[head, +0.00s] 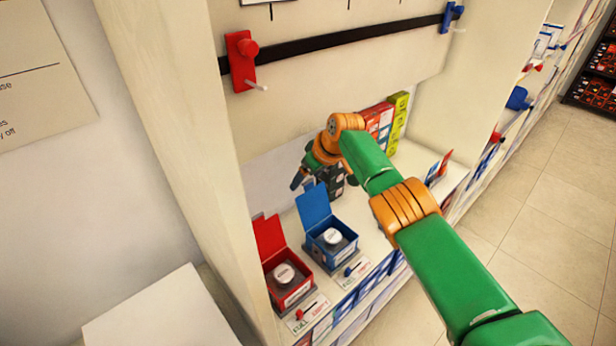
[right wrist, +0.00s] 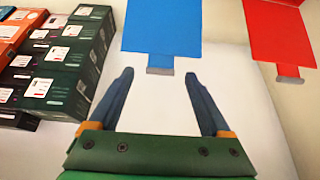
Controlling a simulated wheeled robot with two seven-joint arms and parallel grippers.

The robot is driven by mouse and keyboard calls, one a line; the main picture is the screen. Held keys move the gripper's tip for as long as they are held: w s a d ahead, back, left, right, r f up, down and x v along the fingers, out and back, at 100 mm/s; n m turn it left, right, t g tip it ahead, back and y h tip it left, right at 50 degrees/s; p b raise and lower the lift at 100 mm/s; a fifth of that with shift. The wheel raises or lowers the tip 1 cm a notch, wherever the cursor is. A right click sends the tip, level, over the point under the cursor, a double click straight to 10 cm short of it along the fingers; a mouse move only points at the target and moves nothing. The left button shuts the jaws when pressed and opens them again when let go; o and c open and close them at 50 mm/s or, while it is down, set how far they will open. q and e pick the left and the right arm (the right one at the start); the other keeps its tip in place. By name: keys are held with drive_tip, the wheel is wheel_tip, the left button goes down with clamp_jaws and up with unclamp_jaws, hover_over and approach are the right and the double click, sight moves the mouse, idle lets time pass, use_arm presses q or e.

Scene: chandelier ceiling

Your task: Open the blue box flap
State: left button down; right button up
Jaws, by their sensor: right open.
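The blue box (head: 331,247) sits on the shelf with a round white item inside. Its blue flap (head: 313,204) stands raised at the back of the box, open and leaning slightly back. In the right wrist view, the blue flap (right wrist: 162,26) with a small grey tab lies ahead of the fingertips. My right gripper (head: 305,180) is just behind and above the flap in the head view. In the right wrist view, my right gripper (right wrist: 160,74) is open and empty, its fingers spread either side of the tab, without visible contact. My left gripper is not in view.
A red box (head: 287,278) with its red flap (head: 269,236) raised stands left of the blue box. Stacked dark cartons (right wrist: 72,60) are beside my right gripper. The shelf's side wall (head: 190,110) rises at left. White shelf surface is free behind the boxes.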

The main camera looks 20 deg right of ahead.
drive_tip(key=shift+s+r+p, duration=0.15)
drive_tip(key=shift+r+p, duration=0.15)
drive_tip(key=shift+r, duration=0.05)
drive_tip(key=shift+p+v, duration=0.45)
drive_tip(key=shift+v, duration=0.5)
drive_tip(key=b+v, duration=0.1)
drive_tip(key=v, duration=0.3)
drive_tip(key=shift+s+r, duration=0.15)
drive_tip(key=shift+d, duration=0.1)
